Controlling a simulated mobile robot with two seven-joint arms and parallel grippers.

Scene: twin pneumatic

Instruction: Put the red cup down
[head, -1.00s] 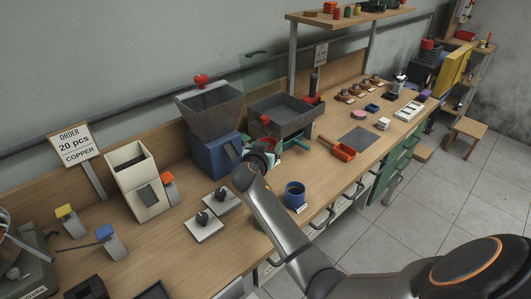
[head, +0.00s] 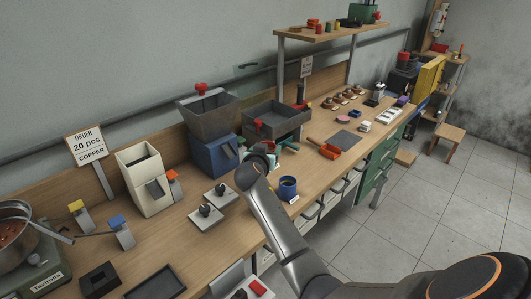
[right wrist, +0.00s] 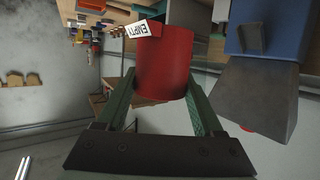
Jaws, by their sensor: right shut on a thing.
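My right gripper (right wrist: 163,90) is shut on the red cup (right wrist: 163,62), which fills the space between its green fingers in the right wrist view. In the head view my right gripper (head: 272,152) is over the workbench (head: 230,240), in front of the blue machine with the grey hopper. My own wrist hides most of the cup there. I cannot tell whether the cup touches anything. My left gripper is not in view.
A blue cup (head: 288,188) stands near the bench's front edge, right of my right arm. A grey tray (head: 278,120) and the blue hopper machine (head: 212,155) stand behind the gripper.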

